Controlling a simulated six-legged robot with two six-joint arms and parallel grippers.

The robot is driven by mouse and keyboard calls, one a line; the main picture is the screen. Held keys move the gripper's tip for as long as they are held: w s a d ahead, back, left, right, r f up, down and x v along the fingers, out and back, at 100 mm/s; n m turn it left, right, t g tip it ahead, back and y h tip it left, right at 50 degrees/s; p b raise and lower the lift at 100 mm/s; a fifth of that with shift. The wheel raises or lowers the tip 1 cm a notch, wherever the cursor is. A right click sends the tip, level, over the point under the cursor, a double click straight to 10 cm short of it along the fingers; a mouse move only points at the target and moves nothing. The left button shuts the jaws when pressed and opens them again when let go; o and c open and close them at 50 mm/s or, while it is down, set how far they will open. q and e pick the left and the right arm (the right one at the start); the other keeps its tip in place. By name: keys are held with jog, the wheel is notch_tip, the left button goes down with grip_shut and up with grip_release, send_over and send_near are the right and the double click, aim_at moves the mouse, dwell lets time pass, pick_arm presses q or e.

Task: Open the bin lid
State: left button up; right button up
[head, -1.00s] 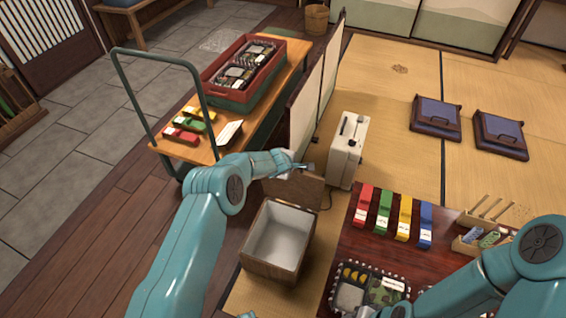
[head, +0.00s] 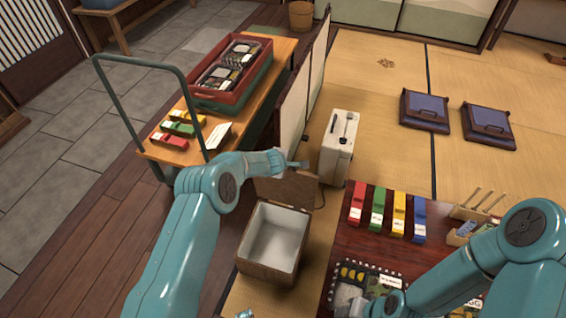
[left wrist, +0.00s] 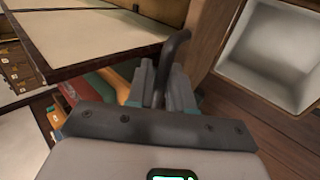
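The bin (head: 243,258) is a wooden box with a pale lining, on the tatami left of the low table. Its wooden lid (head: 285,188) stands raised at the back edge, so the inside is open to view. My left gripper (head: 296,165) is at the lid's top edge. In the left wrist view its fingers (left wrist: 161,88) are close together around a dark curved handle (left wrist: 178,45); the bin's pale inside (left wrist: 272,52) shows at the upper right. My right gripper is at the bottom edge of the head view, by a bento box, too cut off to read.
A cart (head: 178,157) with a red crate (head: 205,101) stands behind my left arm. A folding screen (head: 294,110) and a white case (head: 334,160) stand behind the bin. The low table (head: 348,240) with coloured boxes is close on the right.

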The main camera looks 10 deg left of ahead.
pick_arm(q)
jog(key=shift+s+f, duration=0.35)
jog(key=shift+f, duration=0.05)
jog(key=w+b+v, duration=0.1)
jog(key=v, duration=1.5)
jog(key=shift+s+r, duration=0.25)
jog(key=shift+r, duration=0.35)
